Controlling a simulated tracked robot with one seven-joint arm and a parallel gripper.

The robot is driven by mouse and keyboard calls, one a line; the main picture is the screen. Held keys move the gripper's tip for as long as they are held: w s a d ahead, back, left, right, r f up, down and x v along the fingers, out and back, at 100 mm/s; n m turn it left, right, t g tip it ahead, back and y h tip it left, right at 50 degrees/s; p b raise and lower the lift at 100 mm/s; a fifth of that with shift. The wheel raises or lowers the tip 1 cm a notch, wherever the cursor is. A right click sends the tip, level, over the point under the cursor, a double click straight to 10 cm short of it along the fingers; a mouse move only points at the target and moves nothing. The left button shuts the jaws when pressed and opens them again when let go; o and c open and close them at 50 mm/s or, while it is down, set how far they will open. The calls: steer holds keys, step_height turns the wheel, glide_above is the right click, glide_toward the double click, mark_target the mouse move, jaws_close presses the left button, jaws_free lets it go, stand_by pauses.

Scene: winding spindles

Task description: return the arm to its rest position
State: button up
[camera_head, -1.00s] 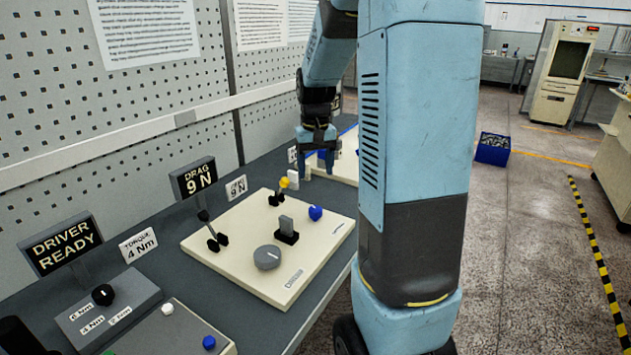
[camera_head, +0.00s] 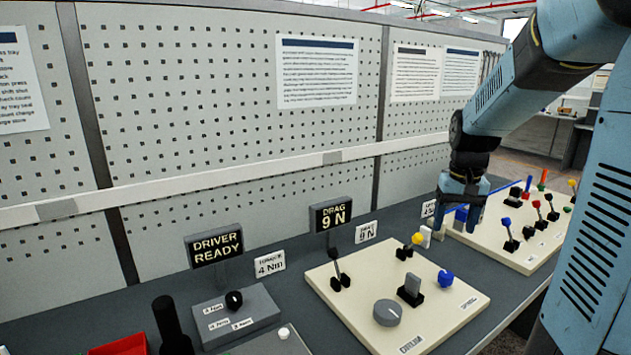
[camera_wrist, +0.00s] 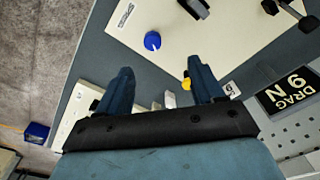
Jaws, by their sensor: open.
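My gripper (camera_head: 459,207) is in the head view at the right, pointing down above the bench near the gap between two cream panels. In the wrist view its two blue fingers (camera_wrist: 160,90) are spread apart, with nothing held between them. The near cream panel (camera_head: 440,323) carries a grey dial (camera_head: 387,312), a blue knob (camera_head: 445,278), a yellow-tipped lever (camera_head: 413,243) and black levers. The blue knob (camera_wrist: 152,41) also shows in the wrist view beyond the fingers. A small white block (camera_head: 425,237) stands beside the gripper.
The second cream panel (camera_head: 529,257) at the right holds several coloured levers. Signs reading DRIVER READY (camera_head: 216,246) and DRAG 9 N (camera_head: 331,214) stand at the back. A grey box with a knob (camera_head: 237,318) and a red bin (camera_head: 120,346) are at front left. A pegboard wall (camera_head: 220,110) closes the back.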

steer(key=s+a+r+n+t, duration=0.1)
steer(key=s+a+r+t, duration=0.1)
steer(key=s+a, duration=0.3)
steer(key=s+a+r+n+t, duration=0.1)
steer(key=s+a+r, duration=0.3)
steer(key=s, duration=1)
steer(key=shift+a+r+t, duration=0.35)
steer(key=shift+r+t, duration=0.35)
steer(key=shift+t, duration=0.2)
steer(key=shift+s, duration=0.1)
steer(key=shift+c, duration=0.3)
stand_by(1.0)
